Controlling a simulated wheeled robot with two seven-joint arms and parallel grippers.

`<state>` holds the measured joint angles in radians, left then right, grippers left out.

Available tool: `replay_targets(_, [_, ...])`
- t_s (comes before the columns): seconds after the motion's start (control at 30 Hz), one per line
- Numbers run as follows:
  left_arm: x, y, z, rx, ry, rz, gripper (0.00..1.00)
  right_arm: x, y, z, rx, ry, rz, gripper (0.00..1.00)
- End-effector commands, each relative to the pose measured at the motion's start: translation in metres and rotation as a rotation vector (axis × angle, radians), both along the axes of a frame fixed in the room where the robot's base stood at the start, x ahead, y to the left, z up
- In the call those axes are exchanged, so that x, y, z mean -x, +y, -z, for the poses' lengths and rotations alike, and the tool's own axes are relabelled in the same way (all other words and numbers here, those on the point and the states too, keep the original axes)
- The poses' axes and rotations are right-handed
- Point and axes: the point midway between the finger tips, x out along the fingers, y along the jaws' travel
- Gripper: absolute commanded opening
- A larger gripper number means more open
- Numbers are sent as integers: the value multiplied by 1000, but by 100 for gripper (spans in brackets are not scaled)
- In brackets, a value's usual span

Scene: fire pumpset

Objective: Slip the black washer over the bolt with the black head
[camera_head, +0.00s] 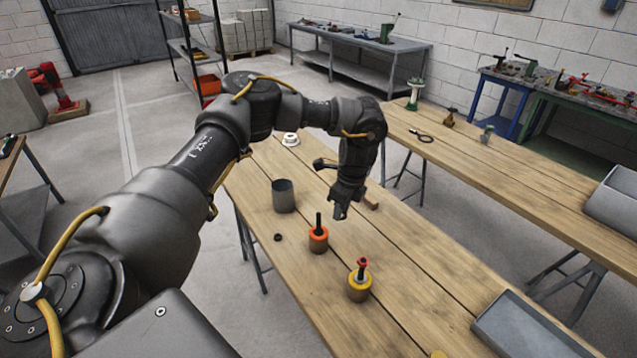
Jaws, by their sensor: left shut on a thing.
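My left gripper (340,212) points down above the wooden table, behind and to the right of the orange holder (318,241). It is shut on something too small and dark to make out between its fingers. A bolt with a black upper part (318,220) stands upright in the orange holder. A small black ring (278,237) lies on the table left of that holder; I cannot tell whether it is a washer or a nut. A yellow holder (360,287) with a red-topped bolt (362,263) stands nearer. My right gripper is out of view.
A dark grey cup (284,196) stands behind the black ring. A white round part (290,140) is farther back. A grey tray (525,331) lies at the lower right. A second wooden table (500,174) is to the right. The near tabletop is mostly clear.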

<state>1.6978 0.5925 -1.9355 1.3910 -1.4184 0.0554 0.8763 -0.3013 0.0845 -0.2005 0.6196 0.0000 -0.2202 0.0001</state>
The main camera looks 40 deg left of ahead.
Motion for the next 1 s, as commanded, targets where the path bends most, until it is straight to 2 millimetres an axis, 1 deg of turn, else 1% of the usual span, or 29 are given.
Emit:
replay_targets(0.03, [-4, 19, -4, 0, 2, 56, 6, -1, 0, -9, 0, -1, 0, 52])
replay_targets(0.1, [-10, 40, -3, 1, -1, 147, 6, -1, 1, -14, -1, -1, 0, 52])
replay_targets(0.2, [-13, 63, -2, 2, 2, 252, 6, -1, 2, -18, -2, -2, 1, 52])
replay_targets(0.33, [-16, 83, -2, 1, 1, 338, 6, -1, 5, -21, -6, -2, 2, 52])
replay_targets(0.4, [-16, 88, -1, 2, 2, 363, 6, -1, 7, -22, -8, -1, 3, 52])
replay_targets(0.5, [-16, 91, -1, 2, 2, 379, 6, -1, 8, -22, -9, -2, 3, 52])
replay_targets(0.83, [-16, 91, -1, 2, 1, 380, 6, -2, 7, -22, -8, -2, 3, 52])
replay_targets(1.0, [-16, 92, -2, 1, 3, 381, 6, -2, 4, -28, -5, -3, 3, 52])
